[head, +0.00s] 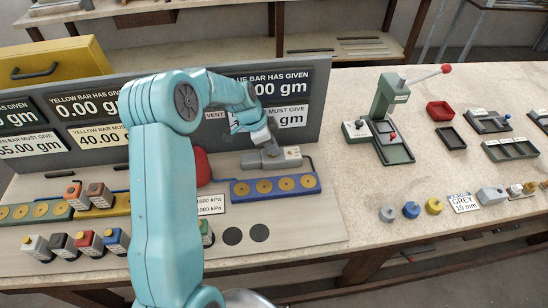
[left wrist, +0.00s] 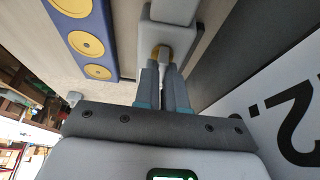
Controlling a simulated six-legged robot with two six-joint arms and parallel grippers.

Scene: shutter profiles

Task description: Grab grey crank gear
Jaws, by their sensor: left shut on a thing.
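A small grey round piece (head: 387,214), which looks like the grey gear, stands on the table right of the display board. A blue one (head: 411,209) and a yellow one (head: 433,205) stand beside it. My left gripper (head: 271,149) is far to their left, at a grey block (head: 287,159) behind the blue bar. In the left wrist view my left gripper (left wrist: 164,66) is shut on a small brass-coloured part (left wrist: 160,53) at the grey block's end. The fingers hide much of that part. My right gripper is not in view.
A blue bar with yellow discs (head: 275,187) lies in front of the grey block. A green press with a red-tipped lever (head: 390,115) stands between the board and a red tray (head: 440,110). A "GREY 10 mm" card (head: 464,202) lies beside the yellow piece. Table left of the grey piece is clear.

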